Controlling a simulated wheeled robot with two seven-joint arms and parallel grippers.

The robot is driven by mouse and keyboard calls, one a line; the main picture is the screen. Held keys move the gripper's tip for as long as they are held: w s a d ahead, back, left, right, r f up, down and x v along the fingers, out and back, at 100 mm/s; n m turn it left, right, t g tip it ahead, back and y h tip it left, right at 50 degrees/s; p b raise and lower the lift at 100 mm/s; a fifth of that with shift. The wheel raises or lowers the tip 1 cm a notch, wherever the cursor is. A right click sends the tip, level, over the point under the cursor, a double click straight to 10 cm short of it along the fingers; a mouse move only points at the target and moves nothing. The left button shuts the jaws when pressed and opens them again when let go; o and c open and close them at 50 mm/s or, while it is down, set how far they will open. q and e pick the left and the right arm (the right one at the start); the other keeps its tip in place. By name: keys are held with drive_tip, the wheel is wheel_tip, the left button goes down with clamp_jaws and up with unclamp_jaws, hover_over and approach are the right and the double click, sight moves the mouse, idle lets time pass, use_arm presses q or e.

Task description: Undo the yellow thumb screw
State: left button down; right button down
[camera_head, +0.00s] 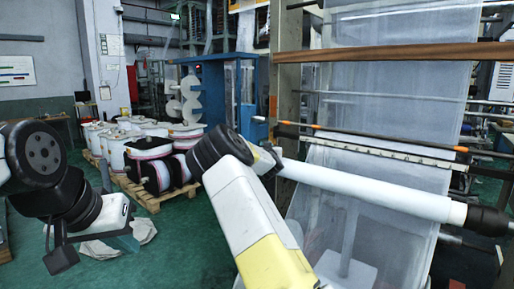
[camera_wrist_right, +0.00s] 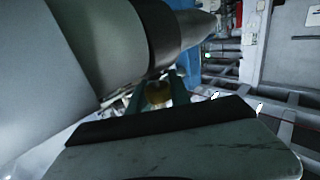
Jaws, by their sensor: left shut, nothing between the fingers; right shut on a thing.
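The yellow thumb screw (camera_wrist_right: 158,93) shows in the right wrist view, dim and partly covered, just below a thick roller with a dark end collar. My right gripper (camera_wrist_right: 157,98) has its two fingers on either side of the screw and is shut on it. In the head view my right arm reaches the left end of the white roller (camera_head: 375,190), and the wrist hides the screw there. My left gripper (camera_head: 126,240) is at the lower left of the head view, shut and empty, well away from the roller.
A sheet of clear film (camera_head: 375,110) hangs behind the roller. A brown bar (camera_head: 400,52) crosses above it, and a thin dark rod (camera_head: 375,140) runs just over the roller. Wrapped reels stand on a wooden pallet (camera_head: 150,199) at left. Green floor (camera_head: 175,245) is open between.

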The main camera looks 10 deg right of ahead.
drive_tip(key=shift+a+n+y, duration=0.15)
drive_tip(key=shift+n+y, duration=0.45)
drive_tip(key=shift+y, duration=0.35)
drive_tip(key=shift+a+n+y, duration=0.1)
drive_tip(key=shift+n+y, duration=0.5)
drive_tip(key=shift+y, duration=0.35)
drive_tip(key=shift+a+y, duration=0.1)
drive_tip(key=shift+y, duration=0.2)
drive_tip(key=c, duration=1.2)
unclamp_jaws()
drive_tip(key=shift+s+d, duration=0.2)
drive_tip(key=shift+s, duration=3.7)
